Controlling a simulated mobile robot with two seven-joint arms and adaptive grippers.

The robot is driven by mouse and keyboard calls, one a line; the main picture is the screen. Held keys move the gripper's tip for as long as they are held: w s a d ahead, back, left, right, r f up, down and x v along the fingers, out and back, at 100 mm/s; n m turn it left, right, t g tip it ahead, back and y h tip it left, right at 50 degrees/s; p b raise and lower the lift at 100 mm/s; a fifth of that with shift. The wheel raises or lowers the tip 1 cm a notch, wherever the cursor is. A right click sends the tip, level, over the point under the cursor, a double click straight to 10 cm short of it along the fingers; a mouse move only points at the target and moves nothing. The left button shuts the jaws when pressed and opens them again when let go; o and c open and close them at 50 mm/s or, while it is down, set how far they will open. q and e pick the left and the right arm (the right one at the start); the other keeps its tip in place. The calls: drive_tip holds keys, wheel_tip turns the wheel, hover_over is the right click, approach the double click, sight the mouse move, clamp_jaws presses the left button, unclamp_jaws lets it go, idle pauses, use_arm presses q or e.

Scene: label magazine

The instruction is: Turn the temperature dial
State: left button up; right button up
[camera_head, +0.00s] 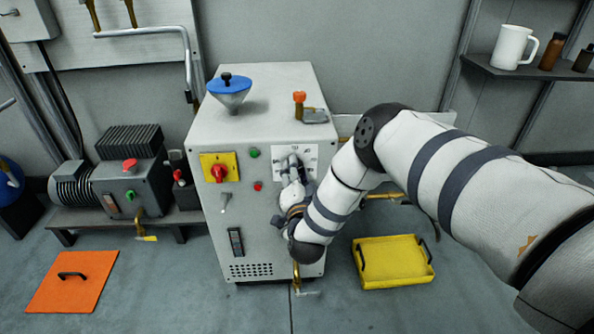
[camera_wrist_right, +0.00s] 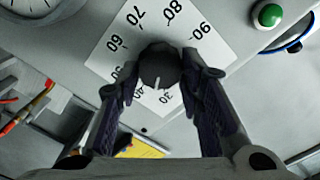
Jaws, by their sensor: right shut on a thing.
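The temperature dial is a round black knob (camera_wrist_right: 160,62) with a white pointer line, on a white square scale plate (camera_wrist_right: 103,58) marked in tens from 30 to 90. The pointer line faces the low end of the scale, around 30 to 40. My right gripper (camera_wrist_right: 162,72) has one finger on each side of the knob and is shut on it. In the head view, my right gripper (camera_head: 291,163) is at the scale plate (camera_head: 310,150) on the front of the grey cabinet (camera_head: 200,125) and hides most of the knob. My left gripper is out of view.
On the cabinet front are a red rotary switch (camera_head: 218,172) on yellow, a green button (camera_head: 254,152) and a red button (camera_head: 258,186). A blue-lidded funnel (camera_head: 230,90) stands on top. A yellow tray (camera_head: 393,283) and an orange plate (camera_head: 70,283) lie on the floor.

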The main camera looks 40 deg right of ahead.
drive_tip(key=m, duration=0.3)
drive_tip(key=m+b, duration=0.1)
drive_tip(key=m, duration=0.7)
drive_tip(key=shift+f, duration=0.25)
drive_tip(key=shift+m, duration=0.4)
drive_tip(key=o, duration=1.2)
drive_tip(key=shift+c, duration=0.2)
drive_tip(key=v, duration=1.2)
drive_tip(key=shift+s, duration=0.15)
